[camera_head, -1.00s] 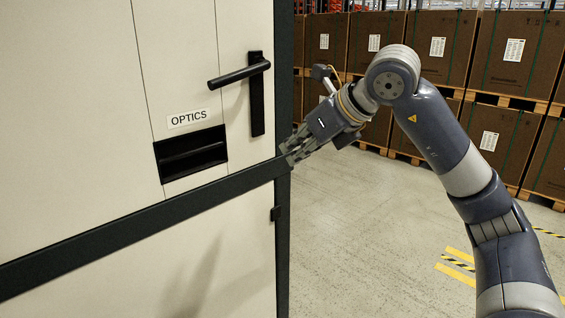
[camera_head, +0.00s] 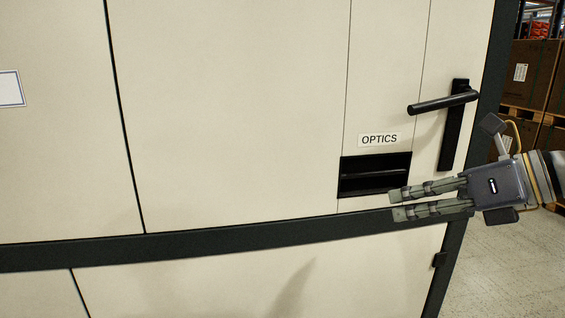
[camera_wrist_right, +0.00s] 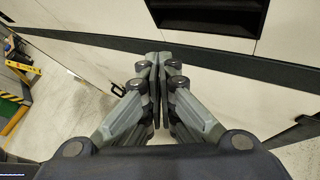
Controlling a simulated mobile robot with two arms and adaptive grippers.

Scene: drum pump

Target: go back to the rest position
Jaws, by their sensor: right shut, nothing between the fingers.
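My right gripper (camera_head: 396,204) is in front of the cream cabinet (camera_head: 230,110), near its right edge. Its fingers point left and lie just below the recessed black pull (camera_head: 375,174) under the OPTICS label (camera_head: 379,139). The fingers are shut and empty; they also show pressed together in the right wrist view (camera_wrist_right: 158,58). A black lever handle (camera_head: 443,103) is above the gripper, apart from it. My left gripper is not in view.
A dark horizontal rail (camera_head: 200,235) crosses the cabinet. Brown crates (camera_head: 538,75) on pallets stand behind at the right, with open floor (camera_head: 500,265) before them.

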